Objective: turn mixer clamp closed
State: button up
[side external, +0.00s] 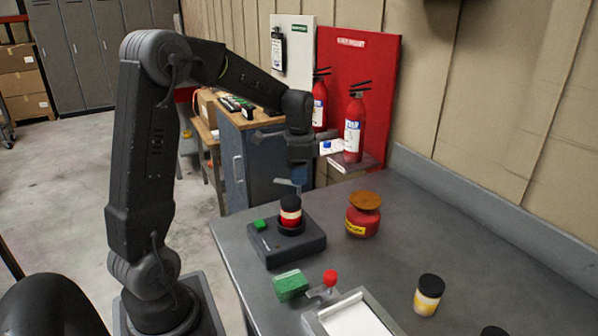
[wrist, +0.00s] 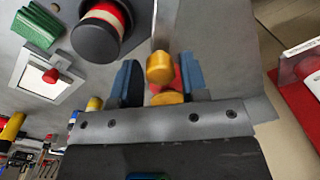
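The mixer (side external: 287,243) is a dark base on the grey table, with a red, white and black jar (side external: 290,211) upright in its round holder. The jar and holder also show at the upper left of the wrist view (wrist: 100,25). My gripper (wrist: 160,82) is above the mixer area, its two blue fingers apart. A small grey piece (side external: 287,185) shows above the jar.
A red pot with a brown lid (side external: 363,216) stands right of the mixer. In front are a green block (side external: 290,285), a red-knobbed lever (side external: 329,279), a white-topped tray (side external: 352,318) and a yellow-labelled jar (side external: 428,295). Fire extinguishers (side external: 354,130) stand behind. The table's right side is mostly clear.

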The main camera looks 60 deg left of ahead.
jog(key=c, duration=0.6)
jog(key=n, duration=0.4)
jog(key=shift+n, duration=0.4)
jog(key=n, duration=0.4)
jog(key=shift+n, duration=0.3)
jog(key=n, duration=0.4)
jog(key=shift+n, duration=0.3)
jog(key=shift+n+g, duration=0.3)
jog(key=shift+n, duration=1.6)
